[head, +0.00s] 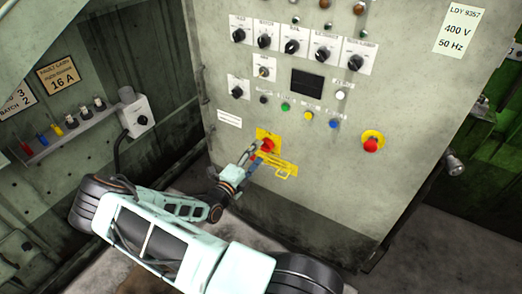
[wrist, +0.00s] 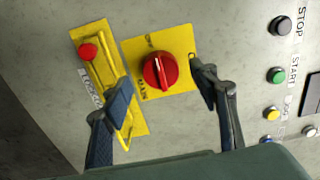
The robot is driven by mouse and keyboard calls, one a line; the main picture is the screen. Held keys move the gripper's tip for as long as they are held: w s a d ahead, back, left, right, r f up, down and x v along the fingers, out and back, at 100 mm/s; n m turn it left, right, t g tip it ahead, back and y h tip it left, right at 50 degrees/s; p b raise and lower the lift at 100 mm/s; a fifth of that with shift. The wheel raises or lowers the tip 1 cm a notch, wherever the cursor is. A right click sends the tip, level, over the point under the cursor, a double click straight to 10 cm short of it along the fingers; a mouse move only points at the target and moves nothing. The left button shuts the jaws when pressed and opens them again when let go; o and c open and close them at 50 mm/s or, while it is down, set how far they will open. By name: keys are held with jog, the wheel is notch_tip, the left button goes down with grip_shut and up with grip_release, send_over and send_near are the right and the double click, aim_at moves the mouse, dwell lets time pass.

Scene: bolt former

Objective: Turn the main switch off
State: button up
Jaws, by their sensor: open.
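The main switch is a red rotary knob (wrist: 167,70) on a yellow plate (wrist: 184,35), between my open fingers in the wrist view. A pale line runs along its grip. Small lettering sits on the plate, but I cannot tell for sure which mark the knob points to. My gripper (wrist: 161,82) has one finger on each side of the knob, apart from it as far as I see. In the head view the red knob (head: 268,145) shows low on the grey cabinet, with my gripper (head: 255,156) at it, partly covering the plate.
A yellow bar (wrist: 103,68) with a red button (wrist: 88,52) and a wire handle lies beside the switch, close to one finger. Push buttons (wrist: 275,75) are on the other side. A red emergency stop (head: 371,144) is farther right. Selector knobs (head: 292,47) sit above.

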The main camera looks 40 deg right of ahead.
jog(key=v, duration=0.8)
jog(key=shift+s+a, duration=0.2)
jog(key=shift+a, duration=0.15)
